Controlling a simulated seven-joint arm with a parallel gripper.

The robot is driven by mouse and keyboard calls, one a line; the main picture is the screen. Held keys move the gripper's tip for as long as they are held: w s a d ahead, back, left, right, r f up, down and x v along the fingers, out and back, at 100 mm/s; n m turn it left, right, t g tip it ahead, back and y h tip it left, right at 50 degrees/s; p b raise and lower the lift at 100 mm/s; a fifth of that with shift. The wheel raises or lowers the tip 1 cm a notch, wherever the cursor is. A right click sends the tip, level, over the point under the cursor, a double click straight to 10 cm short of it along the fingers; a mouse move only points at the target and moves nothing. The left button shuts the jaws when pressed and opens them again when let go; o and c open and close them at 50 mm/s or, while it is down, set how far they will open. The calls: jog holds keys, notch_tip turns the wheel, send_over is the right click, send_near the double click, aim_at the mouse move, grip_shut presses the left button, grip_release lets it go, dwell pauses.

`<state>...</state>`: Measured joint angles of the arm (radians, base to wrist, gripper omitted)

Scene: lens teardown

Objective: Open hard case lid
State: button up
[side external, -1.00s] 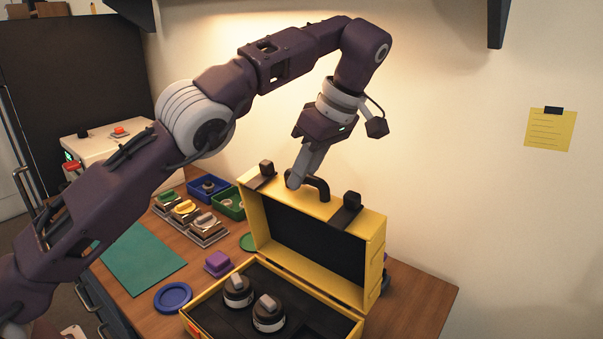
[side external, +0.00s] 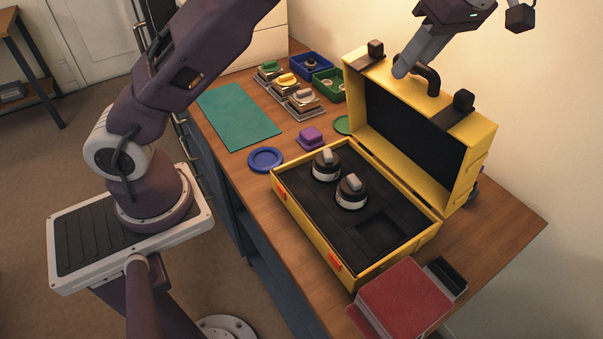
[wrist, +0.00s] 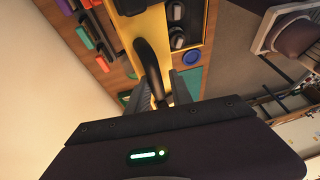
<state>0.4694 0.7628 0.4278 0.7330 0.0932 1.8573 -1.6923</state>
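The yellow hard case has its base (side external: 405,262) on the wooden bench and its lid (side external: 478,150) standing upright, open, with a black lining. A black arched handle (side external: 431,78) sits on the lid's top edge between two dark latches, and it shows large in the wrist view (wrist: 147,62). My gripper (side external: 401,72) is at the handle's left end. In the wrist view its two grey fingers (wrist: 160,92) stand apart on either side of the handle, with a visible gap. Whether either finger touches the handle is unclear.
Two dark lenses (side external: 351,191) stand in the case's foam beside an empty square recess. A red book-like block (side external: 405,300) is in front of the case. A blue ring dish (side external: 265,159), purple block (side external: 312,137) and green mat (side external: 238,116) lie to the left.

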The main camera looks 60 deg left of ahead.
jog(key=s+f, duration=0.3)
jog(key=s, duration=0.4)
jog(key=s+f, duration=0.3)
jog(key=s, duration=0.5)
jog(key=s+f+t, duration=0.3)
jog(key=s+f, duration=0.4)
jog(key=f, duration=0.4)
jog(key=shift+s+n, duration=0.3)
jog(key=shift+s, duration=0.05)
jog(key=w+v, duration=0.1)
jog(key=v, duration=0.7)
jog(key=shift+s, duration=0.25)
jog(key=shift+r, duration=0.1)
